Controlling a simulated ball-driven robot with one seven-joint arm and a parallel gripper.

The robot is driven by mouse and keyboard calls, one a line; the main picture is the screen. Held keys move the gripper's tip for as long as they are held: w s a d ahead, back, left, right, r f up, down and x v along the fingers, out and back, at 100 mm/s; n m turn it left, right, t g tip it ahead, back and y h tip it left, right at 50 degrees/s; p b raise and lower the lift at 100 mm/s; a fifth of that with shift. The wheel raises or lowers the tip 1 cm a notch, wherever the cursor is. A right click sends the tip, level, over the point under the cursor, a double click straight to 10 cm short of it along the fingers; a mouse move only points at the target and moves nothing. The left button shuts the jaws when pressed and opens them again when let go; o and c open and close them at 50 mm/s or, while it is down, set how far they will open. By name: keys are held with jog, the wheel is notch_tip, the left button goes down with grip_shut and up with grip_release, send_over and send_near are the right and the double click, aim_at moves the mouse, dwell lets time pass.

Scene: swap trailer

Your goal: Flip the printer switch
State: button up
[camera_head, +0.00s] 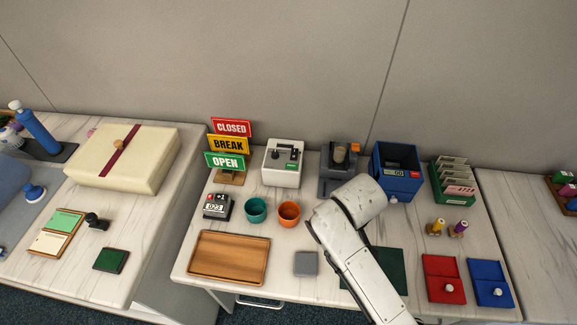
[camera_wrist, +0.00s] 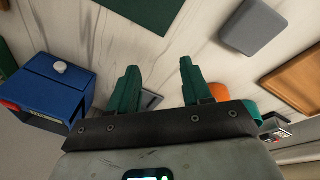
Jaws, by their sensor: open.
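No label marks any machine as the printer. A white box-shaped machine (camera_head: 283,170) with a dark top panel stands at the back of the table. A grey machine (camera_head: 328,182) with an orange part stands right of it, and a blue machine (camera_head: 402,186) with a small display further right. A switch cannot be made out clearly on any of them. In the wrist view, my gripper (camera_wrist: 158,78) is open and empty above the table, its two green fingers apart. A blue box (camera_wrist: 45,85) with a white knob is left of the fingers. In the head view my arm hides the gripper.
The orange cup (camera_head: 289,218) and teal cup (camera_head: 255,214) stand in front of the white machine. A wooden tray (camera_head: 228,258), grey pad (camera_head: 305,264) and dark green mat (camera_head: 391,262) lie nearer the front. A sign stand (camera_head: 228,144) is left. Two spools stand right.

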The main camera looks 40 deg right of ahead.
jog(key=w+d+r+m+h+b, duration=0.1)
jog(key=w+d+m+h+b, duration=0.2)
jog(key=w+d, duration=0.5)
notch_tip(320, 180, up, 11)
jog(key=m+g+y+b, duration=0.1)
jog(key=m+y+b, duration=0.4)
jog(key=b, duration=0.7)
send_over(294, 158)
notch_tip(294, 158, down, 10)
jog(key=shift+f+b, duration=0.2)
jog(key=shift+b, duration=0.35)
grip_shut()
